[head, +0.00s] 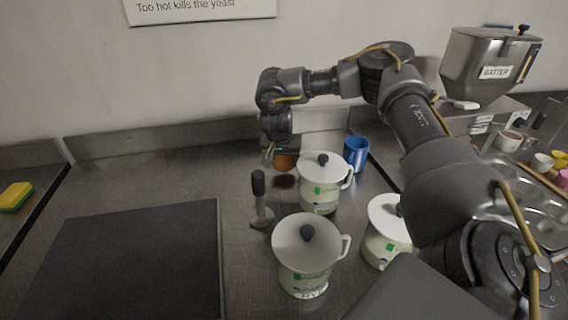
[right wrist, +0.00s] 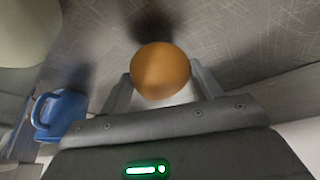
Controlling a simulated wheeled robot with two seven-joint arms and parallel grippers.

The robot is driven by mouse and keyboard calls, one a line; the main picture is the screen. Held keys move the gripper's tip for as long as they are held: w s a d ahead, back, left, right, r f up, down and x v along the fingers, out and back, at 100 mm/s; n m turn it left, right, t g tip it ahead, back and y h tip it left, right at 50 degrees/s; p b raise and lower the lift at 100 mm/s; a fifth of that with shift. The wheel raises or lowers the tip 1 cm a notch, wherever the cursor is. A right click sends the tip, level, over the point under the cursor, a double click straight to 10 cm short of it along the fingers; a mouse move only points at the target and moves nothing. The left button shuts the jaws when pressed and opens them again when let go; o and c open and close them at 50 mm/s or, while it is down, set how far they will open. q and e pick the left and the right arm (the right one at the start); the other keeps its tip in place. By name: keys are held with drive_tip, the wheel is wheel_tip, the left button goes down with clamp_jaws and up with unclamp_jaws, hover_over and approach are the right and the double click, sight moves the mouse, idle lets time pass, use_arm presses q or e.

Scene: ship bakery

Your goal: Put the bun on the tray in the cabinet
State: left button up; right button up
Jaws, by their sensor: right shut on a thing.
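The bun (head: 285,161) is a small orange-brown ball near the back of the counter. It shows clearly in the right wrist view (right wrist: 160,70), between the two fingers. My right gripper (head: 276,157) is shut on it and points down, with a dark shadow on the counter below. The bun appears held above the surface. My gripper hides part of the bun in the head view. I see no cabinet and cannot make out the tray. My left gripper is not in view.
White-lidded jugs (head: 307,245) (head: 323,170), another lidded pot (head: 388,218) and a black-handled tool (head: 260,200) crowd the counter before my gripper. A blue mug (head: 356,152) stands to its right. A dark flat panel (head: 140,260) lies left. A batter hopper (head: 487,65) is at right.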

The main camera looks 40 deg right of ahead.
wheel_tip(320, 180, down, 2)
drive_tip(key=shift+w+d+f, duration=0.1)
drive_tip(key=shift+f, duration=0.15)
drive_tip(key=shift+r, duration=0.1)
drive_tip(key=shift+f, duration=0.2)
drive_tip(key=o, duration=1)
drive_tip(key=v, duration=1.2)
drive_tip(key=shift+r, duration=0.3)
